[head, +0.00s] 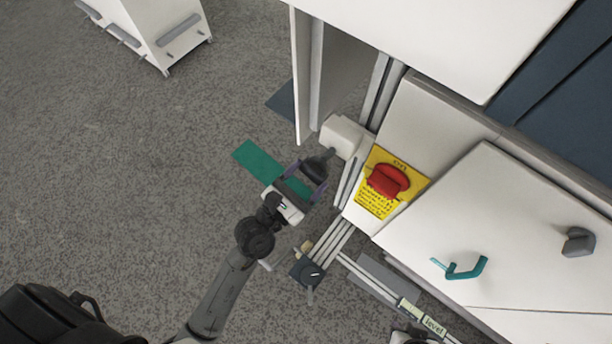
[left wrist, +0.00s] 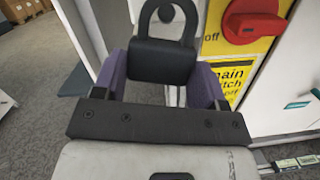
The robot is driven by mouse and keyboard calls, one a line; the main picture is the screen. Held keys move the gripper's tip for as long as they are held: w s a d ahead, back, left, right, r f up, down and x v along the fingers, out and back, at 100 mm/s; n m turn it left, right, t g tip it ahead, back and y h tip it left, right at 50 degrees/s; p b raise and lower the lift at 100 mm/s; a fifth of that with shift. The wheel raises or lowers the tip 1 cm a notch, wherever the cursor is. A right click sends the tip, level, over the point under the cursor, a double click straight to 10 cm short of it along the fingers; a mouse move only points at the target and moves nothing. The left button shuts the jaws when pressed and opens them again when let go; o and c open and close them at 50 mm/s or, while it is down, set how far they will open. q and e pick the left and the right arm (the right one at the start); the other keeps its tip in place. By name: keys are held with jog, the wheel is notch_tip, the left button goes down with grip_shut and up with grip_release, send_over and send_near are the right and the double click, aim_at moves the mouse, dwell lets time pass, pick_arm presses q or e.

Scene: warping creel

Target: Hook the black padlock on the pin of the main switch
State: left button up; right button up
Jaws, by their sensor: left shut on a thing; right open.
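My left gripper (head: 311,181) is shut on the black padlock (head: 319,162), beside the switch panel. In the left wrist view the padlock body (left wrist: 163,61) sits between the purple finger pads, shackle pointing up and away. A grey round part (left wrist: 168,13) shows through the shackle loop; I cannot tell whether the two touch. The main switch has a red knob (head: 388,181) on a yellow plate (head: 375,206), right of the padlock. The knob also shows in the left wrist view (left wrist: 252,20), beside the word "off". I cannot make out its pin. My right gripper (head: 410,338) barely shows at the bottom edge.
A pale box (head: 344,136) juts out just beyond the padlock. A white door panel (head: 303,75) stands above it. A cabinet front with a teal handle (head: 462,269) and a grey handle (head: 578,242) lies right. Rails run below the panel; open floor lies left.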

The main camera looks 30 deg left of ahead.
aim_at(309, 178)
pick_arm(q)
jog(key=shift+w, duration=0.2)
jog(key=shift+f+p+x, duration=0.25)
jog(key=shift+p+x, duration=0.05)
jog(key=shift+x, duration=0.9)
jog(key=o, duration=1.1)
jog(key=shift+o, duration=0.6)
jog(key=shift+w+f, duration=0.1)
jog(key=shift+v, duration=3.55)
jog(key=v, duration=1.3)
jog(key=shift+s+a, duration=0.2)
jog(key=shift+s, duration=0.15)
